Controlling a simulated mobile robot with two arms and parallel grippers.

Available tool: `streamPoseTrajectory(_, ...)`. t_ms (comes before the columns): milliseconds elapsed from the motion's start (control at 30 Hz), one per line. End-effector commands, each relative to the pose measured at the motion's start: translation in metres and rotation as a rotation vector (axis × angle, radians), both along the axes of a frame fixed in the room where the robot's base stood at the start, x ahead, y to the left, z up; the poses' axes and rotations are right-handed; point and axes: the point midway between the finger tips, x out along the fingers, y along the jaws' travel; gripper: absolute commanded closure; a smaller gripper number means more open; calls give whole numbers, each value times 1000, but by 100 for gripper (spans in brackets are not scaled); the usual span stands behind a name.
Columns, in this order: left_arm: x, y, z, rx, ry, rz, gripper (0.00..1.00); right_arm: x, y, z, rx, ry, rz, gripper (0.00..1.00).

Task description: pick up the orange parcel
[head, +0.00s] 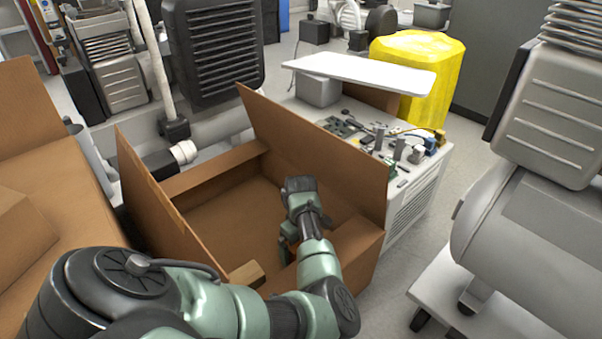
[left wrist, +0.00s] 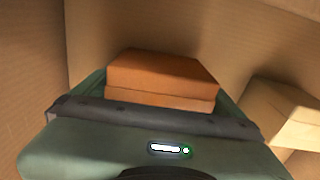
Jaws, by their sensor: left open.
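The orange parcel (left wrist: 160,78) is a small block with a seam along its side. In the left wrist view it lies just beyond the dark front bar of my left gripper, with green gripper parts at both sides. My left gripper (head: 290,242) is open and reaches down into an open cardboard box (head: 208,172). In the head view only a small orange patch (head: 285,253) shows by the gripper; the rest is hidden by my arm. I cannot tell whether the fingers touch the parcel. My right gripper is not in view.
A tan parcel (head: 246,273) lies in the box near its front; it also shows in the left wrist view (left wrist: 283,112). Raised flaps (head: 320,150) stand close around my arm. A white unit (head: 415,190), a yellow bin (head: 420,65) and a grey compressor tank (head: 530,235) stand to the right.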

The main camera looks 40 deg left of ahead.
Motion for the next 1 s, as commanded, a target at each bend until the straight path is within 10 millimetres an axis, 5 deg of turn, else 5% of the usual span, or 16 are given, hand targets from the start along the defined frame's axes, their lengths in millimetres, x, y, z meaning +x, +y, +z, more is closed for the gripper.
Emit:
streamPoseTrajectory(267, 0, 0, -1, 0, 0, 0, 0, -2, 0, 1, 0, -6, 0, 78)
streamPoseTrajectory(400, 0, 0, -1, 0, 0, 0, 39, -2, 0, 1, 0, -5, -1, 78)
streamPoseTrajectory(500, 0, 0, -1, 0, -1, 0, 59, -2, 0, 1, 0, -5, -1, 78)
streamPoseTrajectory(900, 0, 0, 10, 1, -1, 1, 59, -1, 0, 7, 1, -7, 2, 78)
streamPoseTrajectory(1000, 1, 0, 25, 2, -2, 1, 59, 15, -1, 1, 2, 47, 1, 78)
